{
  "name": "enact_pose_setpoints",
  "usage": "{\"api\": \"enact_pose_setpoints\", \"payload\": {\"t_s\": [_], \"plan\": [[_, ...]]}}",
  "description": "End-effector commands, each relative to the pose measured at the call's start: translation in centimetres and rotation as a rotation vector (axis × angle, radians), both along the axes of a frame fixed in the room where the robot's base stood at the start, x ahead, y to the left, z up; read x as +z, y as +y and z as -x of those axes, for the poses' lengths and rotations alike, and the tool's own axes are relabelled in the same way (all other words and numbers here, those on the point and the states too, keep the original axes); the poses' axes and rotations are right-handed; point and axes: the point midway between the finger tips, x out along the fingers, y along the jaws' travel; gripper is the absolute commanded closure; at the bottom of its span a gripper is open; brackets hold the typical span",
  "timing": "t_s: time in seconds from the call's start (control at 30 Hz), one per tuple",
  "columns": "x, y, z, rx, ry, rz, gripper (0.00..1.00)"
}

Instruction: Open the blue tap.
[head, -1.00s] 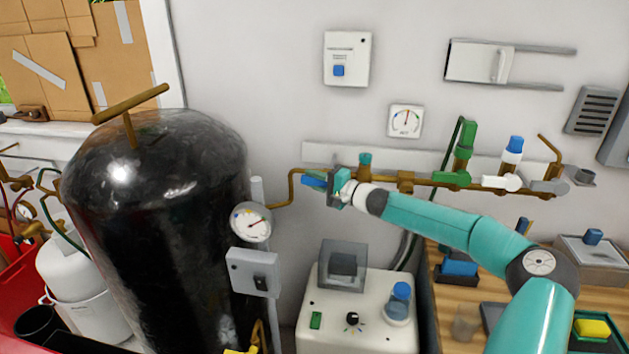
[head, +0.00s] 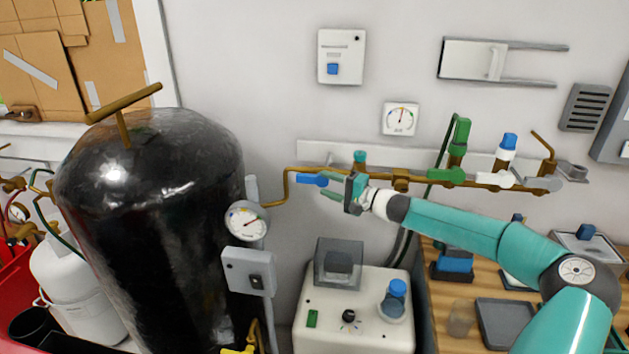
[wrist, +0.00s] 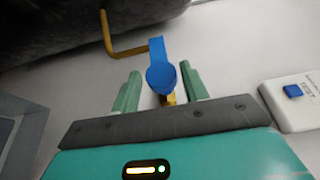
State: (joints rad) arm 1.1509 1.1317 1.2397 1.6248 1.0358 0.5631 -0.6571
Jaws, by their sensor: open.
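The blue tap (head: 311,179) is a blue lever handle at the left end of the brass pipe on the wall, just right of the black tank. My gripper (head: 333,187) is open beside it, its green fingers pointing left towards the handle. In the wrist view the blue tap (wrist: 158,68) shows at and beyond the fingertips. Its rounded near end lies between the two fingers of my gripper (wrist: 160,86) in the picture, with a gap on each side. I cannot tell whether either finger touches it.
A green tap (head: 445,175) and a white tap (head: 495,179) sit further right on the brass pipe (head: 283,184). The black tank (head: 150,230) stands close on the left. A white machine (head: 355,310) is below; a wall box (head: 341,57) is above.

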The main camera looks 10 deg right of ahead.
Motion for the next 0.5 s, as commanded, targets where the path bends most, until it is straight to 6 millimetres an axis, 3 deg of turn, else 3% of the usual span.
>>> {"api": "enact_pose_setpoints", "payload": {"t_s": [0.23,0.5], "plan": [[0.0,-3.6,3.6,-0.002,0.001,-0.001,0.55],[-0.1,-4.7,4.9,0.002,0.000,-0.001,0.55]]}}
